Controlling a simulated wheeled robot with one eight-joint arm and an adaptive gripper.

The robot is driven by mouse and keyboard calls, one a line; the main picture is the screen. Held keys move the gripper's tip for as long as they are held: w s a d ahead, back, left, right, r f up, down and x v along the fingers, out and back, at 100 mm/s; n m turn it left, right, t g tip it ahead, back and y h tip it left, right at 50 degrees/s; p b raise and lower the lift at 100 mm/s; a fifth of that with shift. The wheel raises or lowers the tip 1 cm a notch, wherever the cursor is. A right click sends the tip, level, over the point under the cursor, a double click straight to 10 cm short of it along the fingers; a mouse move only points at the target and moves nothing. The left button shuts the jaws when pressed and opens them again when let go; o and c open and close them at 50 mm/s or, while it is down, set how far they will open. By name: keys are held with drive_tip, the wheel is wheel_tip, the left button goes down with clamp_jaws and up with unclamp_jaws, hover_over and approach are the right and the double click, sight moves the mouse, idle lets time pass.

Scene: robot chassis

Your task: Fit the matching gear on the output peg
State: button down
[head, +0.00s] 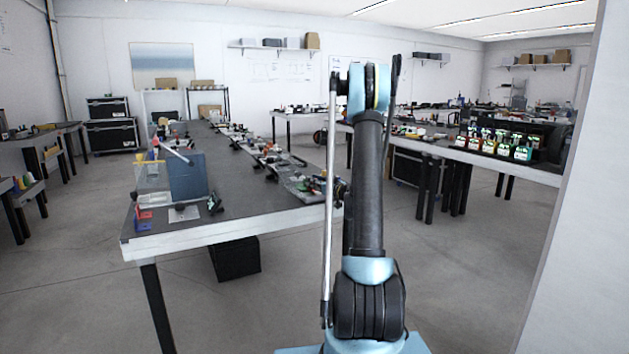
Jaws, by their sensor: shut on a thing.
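My arm (368,190) rises through the middle of the head view and bends at the top. My gripper is not clearly seen; it appears hidden behind my upper arm. A small dark part shows at the arm's left side, but I cannot tell what it is. A board with small parts (303,184) lies at the right edge of the near table, partly beside my arm. I cannot make out the output peg or a matching gear at this size.
The near table (262,215) holds a blue-grey upright panel (187,177), small red blocks (144,218) and several small items along its right side. Another table at right carries a dark rack of coloured bottles (500,143). A white wall edge (572,200) stands close at right. Grey floor is open between the tables.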

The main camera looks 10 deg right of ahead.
drive_tip(key=shift+f, duration=0.5)
drive_tip(key=shift+s+d, duration=0.15)
idle(1.0)
drive_tip(key=shift+f, duration=0.3)
idle(0.3)
drive_tip(key=c, duration=1.6)
unclamp_jaws()
drive_tip(key=v, duration=1.1)
